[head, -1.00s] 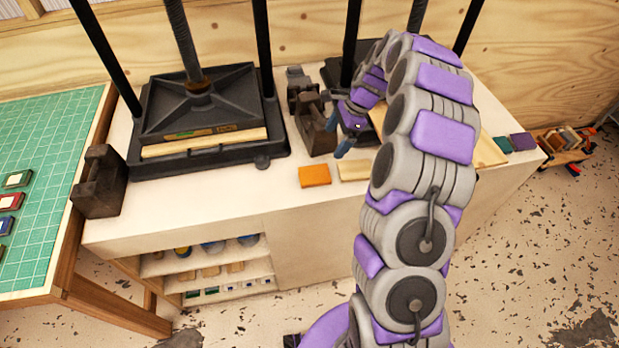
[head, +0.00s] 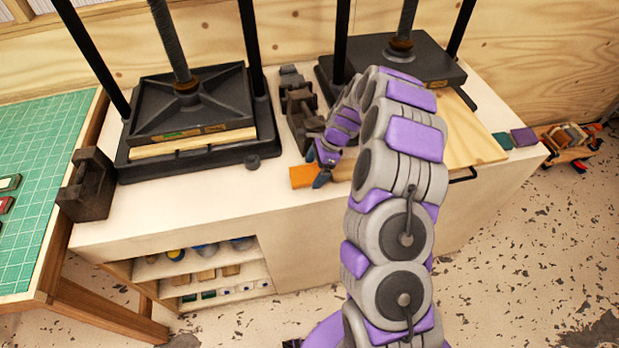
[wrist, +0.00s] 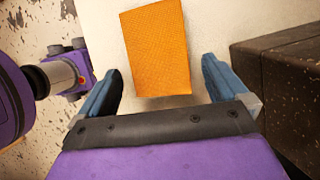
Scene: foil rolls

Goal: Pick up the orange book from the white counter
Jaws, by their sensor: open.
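The orange book (head: 302,175) lies flat on the white counter (head: 200,212), near its front edge, left of my arm in the head view. In the wrist view the orange book (wrist: 156,47) lies ahead of my gripper, roughly centred in line with the gap between the fingers. My gripper (wrist: 162,88) is open and empty, with one blue finger on each side. In the head view my gripper (head: 322,172) is over the right part of the book and partly hides it. The height between fingers and book is hard to tell.
A dark heavy block (wrist: 290,100) stands close to the right finger in the wrist view. A black press (head: 190,115) stands to the left and another press (head: 395,60) behind my arm. A wooden board (head: 465,135) lies to the right. Counter left of the book is clear.

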